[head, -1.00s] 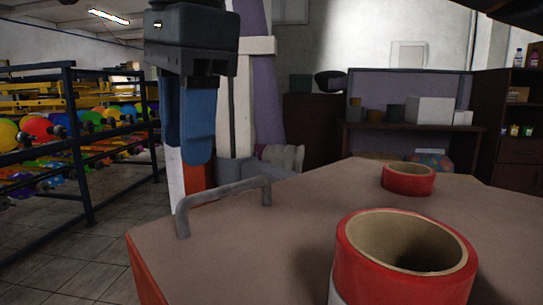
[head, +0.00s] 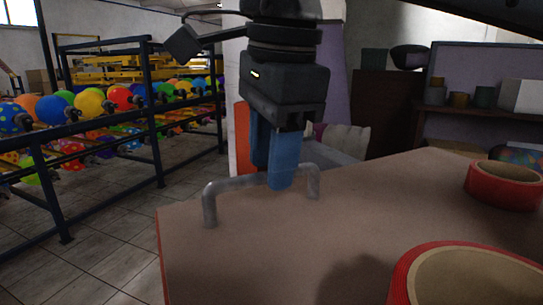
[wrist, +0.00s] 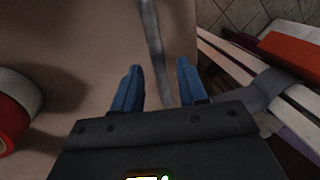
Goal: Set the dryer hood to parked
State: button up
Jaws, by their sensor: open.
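A grey bar handle (head: 238,182) stands on a broad flat brown top (head: 350,230) near its far left edge. The top may be the dryer hood, but I cannot tell for sure. My gripper (head: 271,178) points down at the handle with its blue fingers apart. In the head view the fingers overlap the bar. In the wrist view the handle (wrist: 152,35) runs towards the gap between the open fingertips (wrist: 158,68), and the fingers lie one on each side of its line. I cannot tell whether they touch it.
Two red rings, one near (head: 470,275) and one farther back (head: 505,185), stand on the top at right. A dark rack of coloured balloons (head: 120,105) fills the left. Tiled floor (head: 110,250) is free between rack and top. Shelves stand behind at right.

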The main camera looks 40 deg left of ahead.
jog(key=shift+f, duration=0.25)
grip_shut()
dwell(0.6)
